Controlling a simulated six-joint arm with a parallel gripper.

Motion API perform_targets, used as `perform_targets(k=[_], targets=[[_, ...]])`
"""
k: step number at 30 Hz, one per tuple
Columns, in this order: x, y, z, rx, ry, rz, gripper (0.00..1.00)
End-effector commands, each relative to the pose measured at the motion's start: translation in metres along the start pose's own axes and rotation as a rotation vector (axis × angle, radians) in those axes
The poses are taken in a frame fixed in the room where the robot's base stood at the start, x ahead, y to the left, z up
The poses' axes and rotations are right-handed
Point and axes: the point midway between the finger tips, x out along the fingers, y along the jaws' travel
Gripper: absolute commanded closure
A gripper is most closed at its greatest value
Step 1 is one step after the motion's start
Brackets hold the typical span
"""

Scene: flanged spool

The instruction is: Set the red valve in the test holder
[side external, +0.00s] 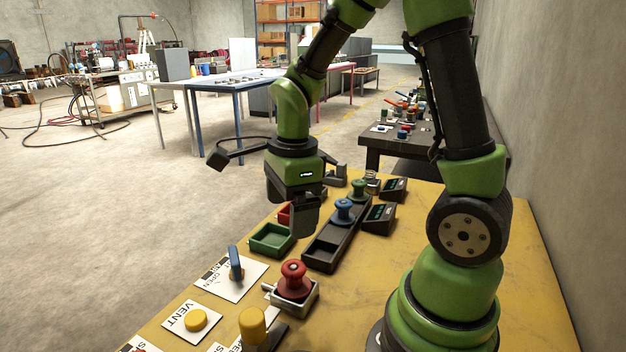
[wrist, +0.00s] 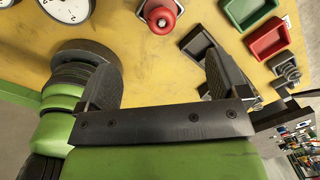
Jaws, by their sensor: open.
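The red valve (side external: 293,277) is a flanged spool standing upright in a grey metal holder (side external: 310,299) at the front middle of the yellow table. I cannot tell how deep it sits. In the wrist view the red valve (wrist: 161,17) is at the top centre, with part of the grey holder (wrist: 142,11) beside it. My gripper (side external: 292,228) points down in the side view, behind the red valve and near the green tray. In the wrist view my gripper (wrist: 160,85) has its two fingers wide apart, with nothing held between them.
A dark rail (side external: 322,254) carries a blue spool (side external: 344,208) and a green spool (side external: 358,187). A green tray (side external: 271,240) and a red tray (wrist: 268,39) are near it. A blue lever (side external: 235,262), yellow button (side external: 196,320) and yellow knob (side external: 252,324) stand up at the front.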

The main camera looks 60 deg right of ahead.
Motion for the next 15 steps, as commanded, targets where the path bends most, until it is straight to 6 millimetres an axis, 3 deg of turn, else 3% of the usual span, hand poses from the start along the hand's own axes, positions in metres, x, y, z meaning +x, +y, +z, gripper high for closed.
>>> perform_targets(k=[3, 9, 15], targets=[[-0.039, 0.015, 0.007, -0.345, -0.068, -0.103, 0.08], [-0.095, 0.056, 0.01, -1.032, -0.119, -0.331, 0.08], [-0.123, 0.092, 0.004, -1.572, -0.077, -0.558, 0.08]])
